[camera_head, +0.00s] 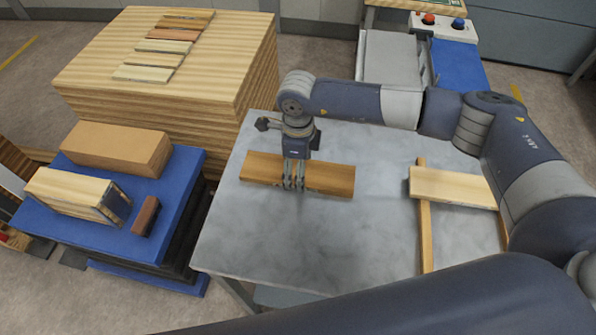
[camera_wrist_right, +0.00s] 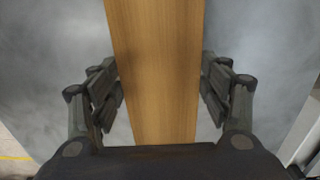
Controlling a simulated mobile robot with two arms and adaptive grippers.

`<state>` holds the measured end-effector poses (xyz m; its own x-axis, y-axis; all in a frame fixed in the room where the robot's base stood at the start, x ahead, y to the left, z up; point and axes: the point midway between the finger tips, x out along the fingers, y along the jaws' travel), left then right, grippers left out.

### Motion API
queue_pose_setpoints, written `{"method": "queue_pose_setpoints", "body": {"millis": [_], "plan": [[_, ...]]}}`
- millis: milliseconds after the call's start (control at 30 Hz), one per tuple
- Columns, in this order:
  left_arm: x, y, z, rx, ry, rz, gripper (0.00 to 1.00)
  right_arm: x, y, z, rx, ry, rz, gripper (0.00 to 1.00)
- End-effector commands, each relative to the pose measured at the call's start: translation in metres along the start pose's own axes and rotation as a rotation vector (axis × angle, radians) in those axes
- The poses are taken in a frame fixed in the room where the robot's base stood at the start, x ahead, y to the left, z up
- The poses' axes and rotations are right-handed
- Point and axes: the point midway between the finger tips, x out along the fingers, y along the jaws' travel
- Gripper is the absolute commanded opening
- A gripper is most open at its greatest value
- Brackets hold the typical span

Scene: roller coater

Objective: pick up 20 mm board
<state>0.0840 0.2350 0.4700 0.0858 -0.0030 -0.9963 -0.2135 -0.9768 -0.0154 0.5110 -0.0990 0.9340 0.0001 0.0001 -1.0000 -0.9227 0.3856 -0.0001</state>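A brown wooden board (camera_head: 330,180) lies flat on the grey table (camera_head: 245,245). My right gripper (camera_head: 293,184) points down over the middle of this board. In the right wrist view, the board (camera_wrist_right: 155,70) runs between the open fingers of the right gripper (camera_wrist_right: 162,100), with a narrow gap on each side. A paler board (camera_head: 453,187) rests across two wooden strips at the right of the table. No thickness marking is readable on either board. My left gripper is not in view.
A tall wood stack (camera_head: 160,85) with several thin sample strips on top stands at the back left. A blue platform (camera_head: 165,215) with wooden blocks stands at the left. A machine with a red and a blue button (camera_head: 458,23) is at the back. The table's front left is clear.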

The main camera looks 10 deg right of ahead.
Motion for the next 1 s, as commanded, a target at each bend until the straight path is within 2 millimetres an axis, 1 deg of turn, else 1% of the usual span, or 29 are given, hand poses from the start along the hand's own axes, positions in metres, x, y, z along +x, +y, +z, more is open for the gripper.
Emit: {"method": "queue_pose_setpoints", "body": {"millis": [33, 67, 100, 467, 633, 767, 800, 1000], "plan": [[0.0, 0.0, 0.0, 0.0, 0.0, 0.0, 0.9, 0.0, 0.0, 0.0, 0.0, 0.0, 0.0, 0.46], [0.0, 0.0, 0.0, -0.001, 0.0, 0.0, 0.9, 0.001, 0.0, 0.0, 0.0, 0.0, 0.0, 0.39], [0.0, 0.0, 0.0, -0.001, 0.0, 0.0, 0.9, 0.001, 0.0, 0.0, 0.0, 0.0, 0.0, 0.37], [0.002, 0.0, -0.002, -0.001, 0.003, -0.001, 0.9, -0.002, -0.001, 0.0, 0.001, -0.001, -0.001, 0.36], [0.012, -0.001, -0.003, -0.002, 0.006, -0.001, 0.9, -0.013, -0.001, 0.0, 0.001, -0.003, -0.003, 0.36], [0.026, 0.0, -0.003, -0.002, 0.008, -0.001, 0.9, -0.034, -0.002, 0.0, -0.001, -0.004, -0.006, 0.36], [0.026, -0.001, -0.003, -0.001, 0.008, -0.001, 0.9, -0.033, 0.009, -0.001, -0.004, -0.001, 0.0, 0.36], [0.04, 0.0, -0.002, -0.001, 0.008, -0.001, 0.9, -0.036, 0.048, -0.007, -0.005, -0.002, -0.001, 0.36]]}}
